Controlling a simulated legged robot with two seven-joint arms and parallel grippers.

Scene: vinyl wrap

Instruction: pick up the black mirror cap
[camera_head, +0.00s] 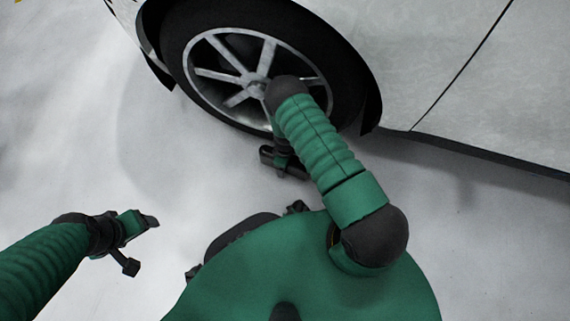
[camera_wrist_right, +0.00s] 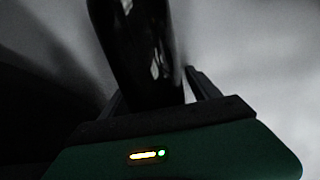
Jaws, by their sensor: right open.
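In the right wrist view a glossy black curved piece, which looks like the black mirror cap (camera_wrist_right: 140,45), runs between the fingers of my right gripper (camera_wrist_right: 152,88). The fingers are open, one on each side of it; I cannot tell whether they touch it. In the head view my right gripper (camera_head: 284,160) is low beside the front wheel, partly hidden by my arm. A dark shape there may be gripper or cap; I cannot separate them. My left gripper (camera_head: 143,242) is open and empty at the lower left, its fingers spread apart.
A car's wheel (camera_head: 245,72) with light spokes stands just beyond my right arm. The pale car door (camera_head: 440,60) and dark sill (camera_head: 480,160) are to the right. The pale floor (camera_head: 75,130) at the left is clear.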

